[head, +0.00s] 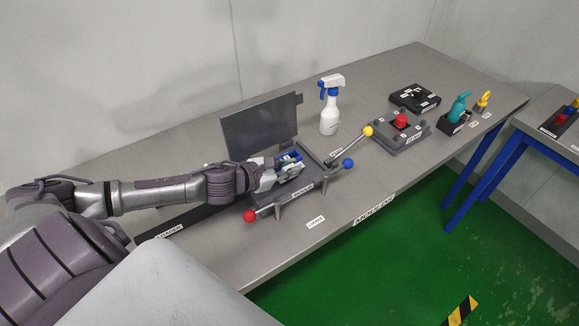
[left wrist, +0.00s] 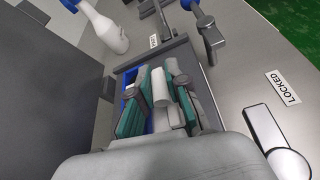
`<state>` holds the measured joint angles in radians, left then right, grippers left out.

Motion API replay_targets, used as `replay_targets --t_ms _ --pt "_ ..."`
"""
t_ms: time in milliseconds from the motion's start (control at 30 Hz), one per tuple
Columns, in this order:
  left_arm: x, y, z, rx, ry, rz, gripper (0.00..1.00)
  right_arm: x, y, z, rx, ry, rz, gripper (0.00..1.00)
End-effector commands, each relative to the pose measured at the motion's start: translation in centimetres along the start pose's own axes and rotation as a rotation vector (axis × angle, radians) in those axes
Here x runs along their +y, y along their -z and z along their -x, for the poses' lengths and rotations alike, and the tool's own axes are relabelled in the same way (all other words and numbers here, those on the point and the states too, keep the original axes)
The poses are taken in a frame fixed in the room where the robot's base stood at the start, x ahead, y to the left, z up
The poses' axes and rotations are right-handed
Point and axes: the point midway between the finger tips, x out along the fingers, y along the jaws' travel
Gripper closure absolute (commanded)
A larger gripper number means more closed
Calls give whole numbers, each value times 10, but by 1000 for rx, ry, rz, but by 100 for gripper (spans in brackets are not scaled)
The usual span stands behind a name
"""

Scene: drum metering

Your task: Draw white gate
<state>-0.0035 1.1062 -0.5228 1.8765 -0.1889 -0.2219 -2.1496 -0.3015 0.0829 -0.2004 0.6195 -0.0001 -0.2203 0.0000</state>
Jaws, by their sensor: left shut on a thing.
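My left gripper (head: 291,163) reaches down into a dark grey box (head: 318,172) with its lid panel (head: 260,126) standing open behind it. In the left wrist view my gripper (left wrist: 159,82) has teal-padded fingers on either side of a white bar-like piece (left wrist: 160,90), apparently the white gate, and is shut on it. Blue parts (left wrist: 130,84) show beside the fingers inside the box, also in the head view (head: 288,157). The fingers hide much of the box's inside. My right gripper is not in view.
Levers with a red ball (head: 249,216), blue ball (head: 348,163) and yellow ball (head: 368,131) stick out around the box. A white spray bottle (head: 330,112) stands behind. The front strip of the bench (head: 345,215) is mostly free.

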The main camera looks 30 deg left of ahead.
Motion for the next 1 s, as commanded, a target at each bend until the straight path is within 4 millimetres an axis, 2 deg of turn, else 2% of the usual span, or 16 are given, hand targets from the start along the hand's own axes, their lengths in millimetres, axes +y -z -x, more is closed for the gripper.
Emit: replay_targets --t_ms 267,533,833,867,1000 --pt "-1 0 0 0 0 -2 100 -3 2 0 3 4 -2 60" --pt "-34 -7 3 0 2 0 100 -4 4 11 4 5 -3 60" --pt "-37 -7 3 -2 4 -2 100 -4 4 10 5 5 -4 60" --pt "-37 -7 3 -2 4 -2 80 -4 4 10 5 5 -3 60" --pt "-37 -7 3 -2 3 -1 58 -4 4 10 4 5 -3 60"
